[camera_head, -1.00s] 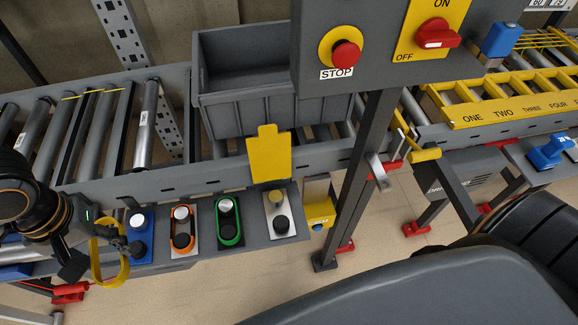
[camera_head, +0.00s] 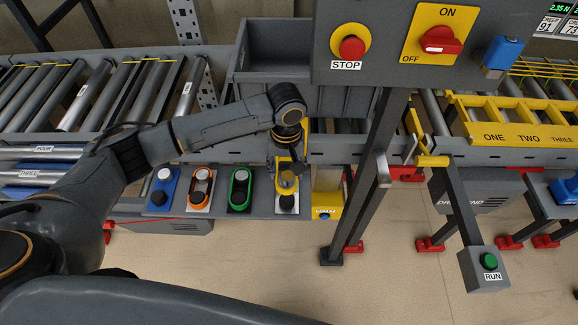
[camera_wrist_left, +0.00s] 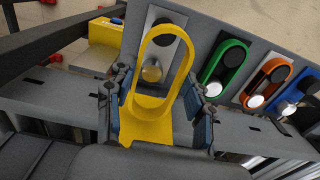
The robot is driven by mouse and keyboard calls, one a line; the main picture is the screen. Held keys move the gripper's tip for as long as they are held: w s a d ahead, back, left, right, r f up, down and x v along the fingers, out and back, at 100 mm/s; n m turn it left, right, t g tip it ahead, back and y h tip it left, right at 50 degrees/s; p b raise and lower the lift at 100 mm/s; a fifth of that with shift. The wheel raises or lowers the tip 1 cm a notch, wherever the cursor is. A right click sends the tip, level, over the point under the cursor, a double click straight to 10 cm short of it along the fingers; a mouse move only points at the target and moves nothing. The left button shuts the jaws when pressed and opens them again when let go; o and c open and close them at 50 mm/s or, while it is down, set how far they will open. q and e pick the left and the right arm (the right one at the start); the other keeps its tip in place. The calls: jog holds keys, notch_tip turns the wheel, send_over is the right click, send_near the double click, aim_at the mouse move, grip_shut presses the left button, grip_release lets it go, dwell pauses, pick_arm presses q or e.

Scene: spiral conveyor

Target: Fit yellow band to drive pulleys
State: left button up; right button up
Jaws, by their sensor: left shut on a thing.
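The yellow band (camera_wrist_left: 187,62) is a long loop held at its lower end in my left gripper (camera_wrist_left: 155,103), which is shut on it. In the head view the left gripper (camera_head: 287,163) is over the fourth pulley station, and the band (camera_head: 279,187) partly shows below it. My right gripper is not in view.
Stations with a green band (camera_head: 231,190), an orange band (camera_head: 193,187) and a blue plate (camera_head: 158,198) stand to the left. A dark post (camera_head: 365,180) and yellow box (camera_head: 326,190) stand right.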

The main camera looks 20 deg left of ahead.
pick_arm(q)
jog(key=shift+f, duration=2.85)
jog(key=shift+f+b, duration=0.1)
jog(key=shift+b, duration=0.2)
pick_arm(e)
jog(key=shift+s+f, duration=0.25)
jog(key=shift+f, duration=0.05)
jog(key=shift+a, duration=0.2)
pick_arm(q)
jog(key=shift+f, duration=0.5)
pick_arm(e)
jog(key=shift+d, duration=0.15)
pick_arm(q)
jog(key=shift+f, duration=1.25)
jog(key=o, duration=1)
jog(key=shift+o, duration=0.2)
